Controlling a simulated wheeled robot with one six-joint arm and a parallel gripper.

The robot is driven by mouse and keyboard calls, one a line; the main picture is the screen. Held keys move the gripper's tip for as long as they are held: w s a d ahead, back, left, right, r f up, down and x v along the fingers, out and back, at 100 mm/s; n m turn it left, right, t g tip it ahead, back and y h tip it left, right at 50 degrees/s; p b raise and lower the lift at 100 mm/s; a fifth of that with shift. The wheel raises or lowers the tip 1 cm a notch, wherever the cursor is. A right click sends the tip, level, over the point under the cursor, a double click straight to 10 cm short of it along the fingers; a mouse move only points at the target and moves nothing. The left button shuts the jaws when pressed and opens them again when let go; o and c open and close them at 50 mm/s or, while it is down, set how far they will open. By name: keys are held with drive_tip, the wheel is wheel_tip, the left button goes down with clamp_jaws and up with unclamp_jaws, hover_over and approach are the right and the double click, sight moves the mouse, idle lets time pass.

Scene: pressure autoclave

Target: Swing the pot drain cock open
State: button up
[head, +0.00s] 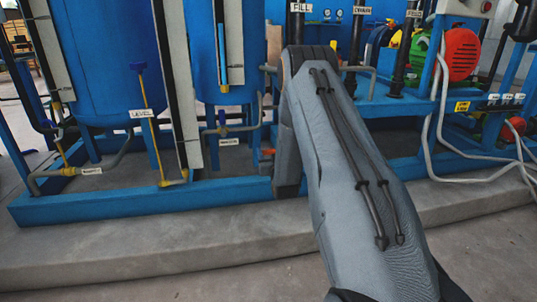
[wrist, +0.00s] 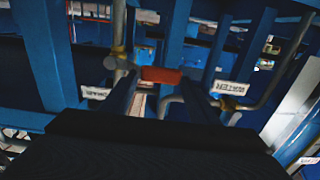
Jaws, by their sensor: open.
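The drain cock's red lever (wrist: 161,75) shows in the wrist view, lying roughly level across the space between my fingertips. A grey metal pipe fitting (wrist: 122,64) joins it at the left. My gripper (wrist: 158,88) is open, with one dark finger on each side of the lever; I cannot tell whether either finger touches it. An upside-down white tag (wrist: 95,92) that seems to read DRAIN hangs at the left. In the head view a small orange-red lever end (head: 268,152) shows just left of my arm; my arm hides the gripper there.
A tag reading WATER (wrist: 230,88) and a bent grey pipe (wrist: 262,95) are right of my fingers. Blue tanks (head: 115,60) stand on a blue base frame (head: 140,203) above a concrete step (head: 150,250). A red-and-green pump (head: 460,55) is at the right. The front floor is clear.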

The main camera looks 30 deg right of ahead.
drive_tip(key=shift+x, duration=0.9)
drive_tip(key=c, duration=1.2)
